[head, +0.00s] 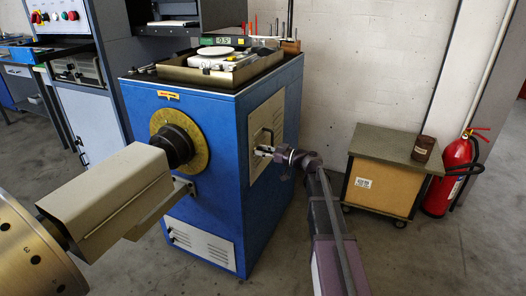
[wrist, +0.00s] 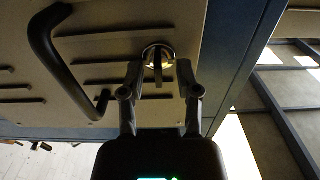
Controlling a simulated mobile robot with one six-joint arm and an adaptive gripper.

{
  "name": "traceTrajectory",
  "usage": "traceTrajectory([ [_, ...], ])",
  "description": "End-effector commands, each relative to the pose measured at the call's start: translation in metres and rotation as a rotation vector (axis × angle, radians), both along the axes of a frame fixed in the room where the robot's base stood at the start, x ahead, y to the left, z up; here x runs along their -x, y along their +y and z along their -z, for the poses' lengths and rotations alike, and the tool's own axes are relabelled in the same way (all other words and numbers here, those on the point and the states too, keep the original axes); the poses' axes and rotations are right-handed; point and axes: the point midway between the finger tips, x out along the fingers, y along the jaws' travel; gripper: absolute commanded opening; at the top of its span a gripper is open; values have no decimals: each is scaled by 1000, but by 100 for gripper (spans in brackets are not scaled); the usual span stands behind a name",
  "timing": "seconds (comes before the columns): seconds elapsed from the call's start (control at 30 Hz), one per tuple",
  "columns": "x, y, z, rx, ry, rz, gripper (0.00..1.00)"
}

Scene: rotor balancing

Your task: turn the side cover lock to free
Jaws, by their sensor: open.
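The side cover (head: 279,111) is a beige louvred panel on the right side of the blue machine cabinet. The lock (wrist: 158,53) is a round metal piece with a narrow tab that stands lengthwise between my fingers in the wrist view. My gripper (wrist: 159,75) is open, with one fingertip on each side of the lock. I cannot tell whether the fingers touch it. In the head view my gripper (head: 263,151) is close to the cover, and the lock is not clear there. A black bar handle (wrist: 47,58) is on the cover, left of the lock.
The blue cabinet (head: 205,120) carries a tray with tools on top. A beige box-shaped guard and a dark spindle with a yellow disc (head: 199,139) are on its front. A wheeled cart (head: 382,184) and a red extinguisher (head: 447,180) stand at the right. Floor between is clear.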

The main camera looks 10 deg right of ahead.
Motion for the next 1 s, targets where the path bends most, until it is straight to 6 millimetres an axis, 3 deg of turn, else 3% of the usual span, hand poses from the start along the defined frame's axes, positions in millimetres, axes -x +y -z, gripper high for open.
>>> traceTrajectory([
  [0.27, 0, 1, 0, 0, 0, 0, 43],
  [0.4, 0, 0, 0, 0, 0, 0, 4],
  [0.43, 0, 0, 0, 0, 0, 0, 0],
  [1.0, 0, 2, 0, -29, 40, -2, 0],
])
